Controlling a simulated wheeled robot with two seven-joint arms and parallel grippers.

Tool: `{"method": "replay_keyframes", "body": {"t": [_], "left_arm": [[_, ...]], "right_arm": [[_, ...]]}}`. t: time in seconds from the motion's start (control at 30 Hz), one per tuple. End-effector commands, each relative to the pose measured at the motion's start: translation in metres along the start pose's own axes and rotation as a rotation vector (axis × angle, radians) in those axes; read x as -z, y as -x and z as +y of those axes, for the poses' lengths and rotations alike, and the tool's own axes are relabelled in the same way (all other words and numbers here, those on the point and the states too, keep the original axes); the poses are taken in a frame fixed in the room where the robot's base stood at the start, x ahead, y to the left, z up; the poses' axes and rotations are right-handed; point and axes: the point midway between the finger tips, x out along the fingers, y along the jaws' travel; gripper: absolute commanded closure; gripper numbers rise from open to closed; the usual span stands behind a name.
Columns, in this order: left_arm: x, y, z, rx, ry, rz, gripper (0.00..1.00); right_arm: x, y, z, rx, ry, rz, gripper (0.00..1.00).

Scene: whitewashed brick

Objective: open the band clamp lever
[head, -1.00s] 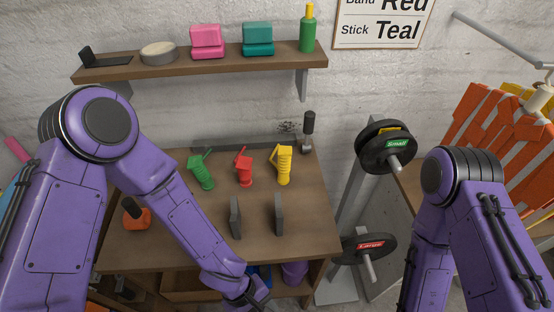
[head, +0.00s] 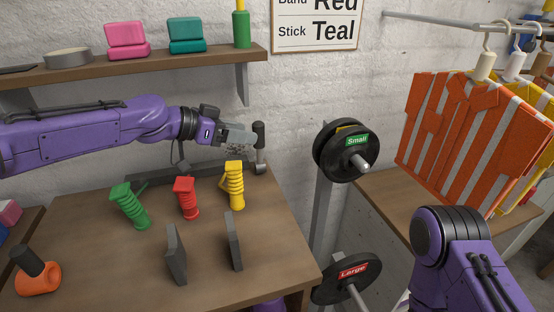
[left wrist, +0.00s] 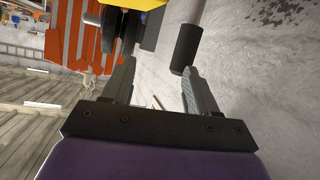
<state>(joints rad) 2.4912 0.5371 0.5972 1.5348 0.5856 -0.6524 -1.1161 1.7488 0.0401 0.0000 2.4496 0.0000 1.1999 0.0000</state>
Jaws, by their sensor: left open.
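A black-gripped upright lever (head: 259,134) with a metal lower part stands at the back right of the workbench. I cannot tell for sure that it is the band clamp lever. My left gripper (head: 250,137) is open beside this black grip, with nothing visible held. In the left wrist view, a dark cylinder (left wrist: 186,48), apparently that grip, is ahead of the open left gripper (left wrist: 158,80), nearer the right finger. I cannot tell whether they touch. Green (head: 130,205), red (head: 186,198) and yellow (head: 235,186) ribbed pieces stand on the bench. My right gripper is out of view.
Two grey upright plates (head: 176,254) stand on the bench (head: 110,265). An orange black-handled tool (head: 38,278) is at the left. A shelf (head: 190,66) runs above. A rack with black weight discs (head: 345,150) and orange vests (head: 470,140) are to the right.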

Motion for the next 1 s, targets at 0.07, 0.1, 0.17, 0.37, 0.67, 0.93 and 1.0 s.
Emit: {"method": "replay_keyframes", "body": {"t": [0.07,0.1,0.17,0.37,0.67,0.93,1.0], "left_arm": [[-0.005,0.014,-0.025,0.051,-0.052,0.020,0.42],[-0.003,0.019,-0.032,0.065,-0.066,0.022,0.42],[-0.001,0.018,-0.035,0.072,-0.075,0.022,0.42],[0.003,-0.023,-0.036,0.069,-0.071,0.018,0.42],[0.004,-0.076,-0.040,0.070,-0.069,0.022,0.42],[0.003,-0.083,-0.040,0.069,-0.070,0.023,0.42],[0.003,-0.083,-0.040,0.069,-0.070,0.023,0.45]], "right_arm": [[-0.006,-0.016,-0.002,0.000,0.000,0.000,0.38],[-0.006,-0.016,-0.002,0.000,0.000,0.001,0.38],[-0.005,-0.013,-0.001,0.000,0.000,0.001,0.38],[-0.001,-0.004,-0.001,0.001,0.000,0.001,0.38],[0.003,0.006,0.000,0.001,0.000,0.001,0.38],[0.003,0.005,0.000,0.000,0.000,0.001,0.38],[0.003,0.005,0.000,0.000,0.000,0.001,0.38]]}}
